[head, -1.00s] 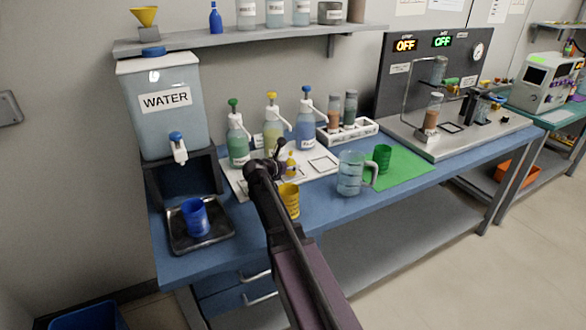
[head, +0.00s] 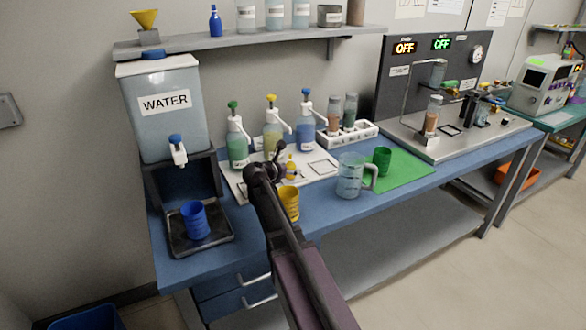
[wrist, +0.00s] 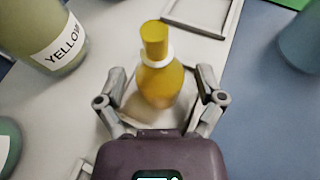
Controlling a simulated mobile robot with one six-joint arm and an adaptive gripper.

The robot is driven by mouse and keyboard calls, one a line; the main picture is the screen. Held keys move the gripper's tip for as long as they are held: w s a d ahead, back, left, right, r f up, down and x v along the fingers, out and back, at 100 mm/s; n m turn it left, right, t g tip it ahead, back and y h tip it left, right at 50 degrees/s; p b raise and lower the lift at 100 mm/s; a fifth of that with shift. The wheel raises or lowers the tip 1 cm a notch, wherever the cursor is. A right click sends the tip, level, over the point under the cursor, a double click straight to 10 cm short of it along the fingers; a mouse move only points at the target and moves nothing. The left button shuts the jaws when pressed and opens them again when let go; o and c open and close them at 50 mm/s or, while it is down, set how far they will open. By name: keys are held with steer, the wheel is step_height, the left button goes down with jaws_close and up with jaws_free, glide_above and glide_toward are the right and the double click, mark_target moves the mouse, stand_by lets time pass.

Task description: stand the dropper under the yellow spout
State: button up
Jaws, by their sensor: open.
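The dropper (head: 291,169) is a small yellow bottle with a yellow cap and white collar. It stands upright on the white tray (head: 243,190) in front of the yellow pump bottle (head: 272,138). The yellow spout (head: 284,126) reaches forward above the dropper's area; exact alignment cannot be told. My gripper (head: 276,158) is low over the tray beside the dropper. In the wrist view, the open fingers of my gripper (wrist: 160,100) lie on both sides of the dropper (wrist: 160,80), with visible gaps.
Green (head: 237,148) and blue (head: 306,133) pump bottles flank the yellow one. A yellow cup (head: 289,204) stands near my arm. A clear jug (head: 350,178) and a green cup (head: 382,160) are to the right. A blue cup (head: 195,219) is under the water tank (head: 164,125).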

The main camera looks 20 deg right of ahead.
steer(key=shift+r, duration=0.1)
steer(key=shift+r, duration=0.1)
steer(key=p+v, duration=0.4)
steer(key=v, duration=0.6)
steer(key=shift+a+r, duration=0.15)
steer(key=shift+a, duration=0.1)
steer(key=shift+s+a+r+p, duration=0.2)
steer(key=shift+s+a+p, duration=0.2)
steer(key=shift+a, duration=0.2)
stand_by(0.9)
stand_by(0.8)
